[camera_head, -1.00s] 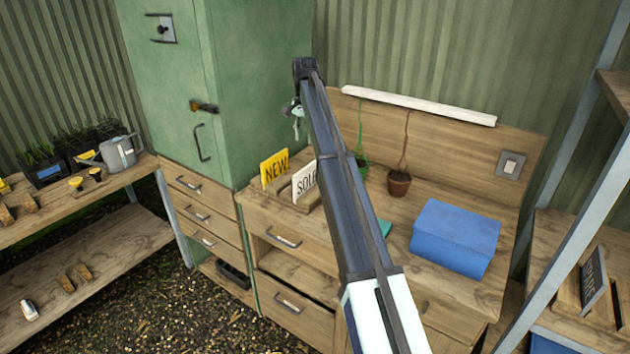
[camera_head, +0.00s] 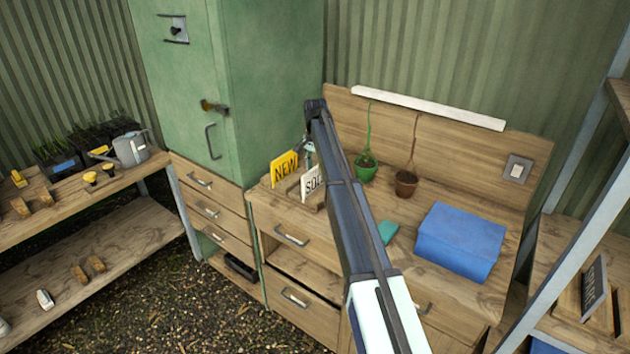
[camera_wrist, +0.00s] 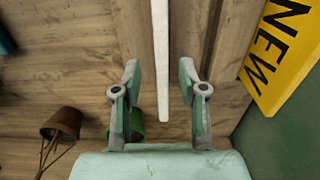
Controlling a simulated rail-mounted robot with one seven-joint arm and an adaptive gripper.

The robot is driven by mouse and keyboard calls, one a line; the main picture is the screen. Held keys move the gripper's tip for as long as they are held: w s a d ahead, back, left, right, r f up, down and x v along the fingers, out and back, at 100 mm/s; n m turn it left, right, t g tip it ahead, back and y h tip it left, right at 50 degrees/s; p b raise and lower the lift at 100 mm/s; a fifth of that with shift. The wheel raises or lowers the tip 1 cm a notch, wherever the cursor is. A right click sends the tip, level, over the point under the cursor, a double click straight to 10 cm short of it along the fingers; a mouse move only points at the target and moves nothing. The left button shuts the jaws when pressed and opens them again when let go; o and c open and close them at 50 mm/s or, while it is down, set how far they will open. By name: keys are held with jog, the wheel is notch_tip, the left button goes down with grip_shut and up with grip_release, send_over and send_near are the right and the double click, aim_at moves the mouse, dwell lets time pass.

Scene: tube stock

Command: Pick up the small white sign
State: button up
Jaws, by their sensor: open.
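The small white sign (camera_head: 311,184) with dark letters, partly readable as "SOLD", stands upright at the left end of the wooden workbench, its right part hidden behind my arm. My gripper (camera_head: 309,148) is above it, pointing down. In the wrist view, the sign (camera_wrist: 161,95) shows edge-on as a thin white strip between the two fingers of my gripper (camera_wrist: 159,72). The fingers are open, with a visible gap on each side of the strip. I cannot tell how far the fingertips reach down beside it.
A yellow "NEW" sign (camera_head: 284,168) stands just left of the white one; it also shows close by in the wrist view (camera_wrist: 285,50). A green cabinet (camera_head: 265,90) rises at the left. Potted plants (camera_head: 406,184) and a blue box (camera_head: 460,242) stand on the bench.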

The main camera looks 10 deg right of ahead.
aim_at(315, 176)
jog(key=shift+w+f+p, duration=0.15)
jog(key=shift+f+p, duration=1)
jog(key=shift+f, duration=1.25)
grip_shut()
